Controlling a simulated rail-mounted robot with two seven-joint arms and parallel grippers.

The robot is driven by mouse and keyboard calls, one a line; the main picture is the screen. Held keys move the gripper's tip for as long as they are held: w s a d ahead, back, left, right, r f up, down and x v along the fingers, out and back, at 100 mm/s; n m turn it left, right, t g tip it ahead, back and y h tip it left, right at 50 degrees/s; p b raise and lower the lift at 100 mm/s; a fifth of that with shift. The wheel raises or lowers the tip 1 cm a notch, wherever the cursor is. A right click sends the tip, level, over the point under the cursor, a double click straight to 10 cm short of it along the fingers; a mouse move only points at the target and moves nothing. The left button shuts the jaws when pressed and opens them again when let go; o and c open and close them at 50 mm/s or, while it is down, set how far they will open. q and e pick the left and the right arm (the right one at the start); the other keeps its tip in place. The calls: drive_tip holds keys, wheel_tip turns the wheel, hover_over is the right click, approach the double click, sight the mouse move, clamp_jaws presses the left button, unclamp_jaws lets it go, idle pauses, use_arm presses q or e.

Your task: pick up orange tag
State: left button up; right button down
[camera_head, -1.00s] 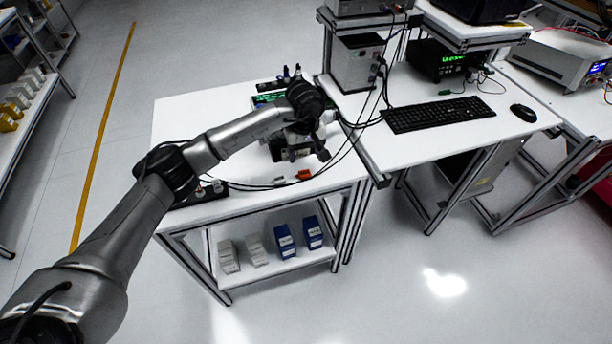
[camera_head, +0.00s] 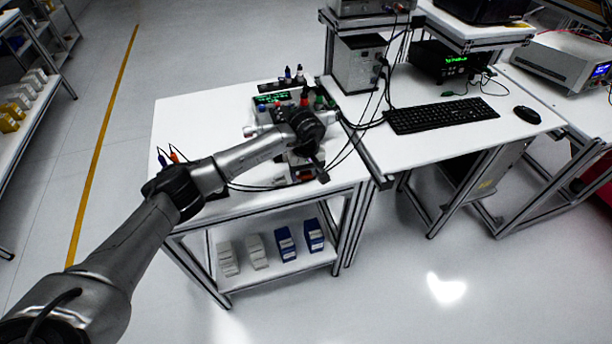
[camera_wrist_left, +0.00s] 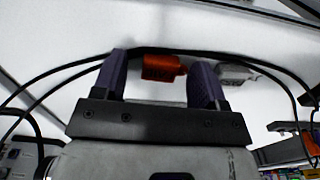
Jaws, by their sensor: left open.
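The orange tag (camera_wrist_left: 163,68) lies on the white table top in the left wrist view. My left gripper (camera_wrist_left: 160,72) is open, with its two dark fingers on either side of the tag. A small gap shows between the tag and each finger; I cannot tell the height of the fingertips over the table. In the head view my left gripper (camera_head: 310,167) is low over the front right part of the white table (camera_head: 190,120), and mostly hides the tag. My right gripper is not in view.
A pale tag (camera_wrist_left: 237,74) lies just right of the right finger. Black cables (camera_wrist_left: 70,66) run across close to the fingers.

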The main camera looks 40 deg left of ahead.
use_arm(q)
drive_tip(key=c, duration=1)
